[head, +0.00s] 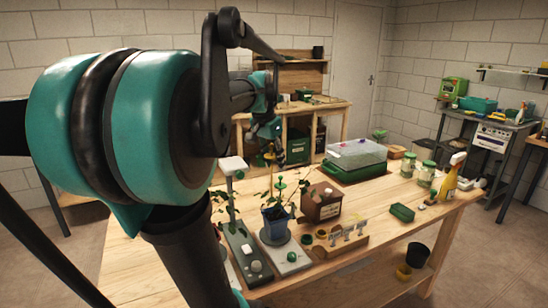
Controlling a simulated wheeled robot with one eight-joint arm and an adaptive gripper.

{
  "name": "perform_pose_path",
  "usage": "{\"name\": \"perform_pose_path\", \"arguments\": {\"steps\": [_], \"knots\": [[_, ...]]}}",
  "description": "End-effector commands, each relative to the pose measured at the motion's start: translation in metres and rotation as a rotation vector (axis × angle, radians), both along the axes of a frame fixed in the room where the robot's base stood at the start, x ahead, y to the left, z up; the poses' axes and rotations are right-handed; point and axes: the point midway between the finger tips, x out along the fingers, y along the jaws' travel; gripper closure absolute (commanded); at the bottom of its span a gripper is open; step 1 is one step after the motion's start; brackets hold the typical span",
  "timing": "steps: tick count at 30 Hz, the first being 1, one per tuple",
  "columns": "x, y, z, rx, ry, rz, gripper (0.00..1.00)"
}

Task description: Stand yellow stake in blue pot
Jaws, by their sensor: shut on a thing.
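The blue pot (277,227) stands upright on a dark saucer near the front of the wooden bench, with a leafy seedling in it. My gripper (269,152) is above and slightly left of the pot, small in the view and partly lost against the dark shelving. It is shut on the yellow stake (270,157), of which only a small yellow part shows at the fingertips. The stake's lower end is hard to make out among the leaves. A small green, round-topped piece (281,184) shows above the pot.
A clear-lidded propagator (355,160) stands behind. The bench's right front is mostly clear.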

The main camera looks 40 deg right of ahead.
Motion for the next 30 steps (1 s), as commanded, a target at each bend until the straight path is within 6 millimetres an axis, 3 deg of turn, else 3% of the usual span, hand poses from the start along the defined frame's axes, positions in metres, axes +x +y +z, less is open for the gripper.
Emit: {"name": "perform_pose_path", "arguments": {"steps": [30], "knots": [[0.0,0.0,-0.056,0.0,0.0,0.0,0.75]]}}
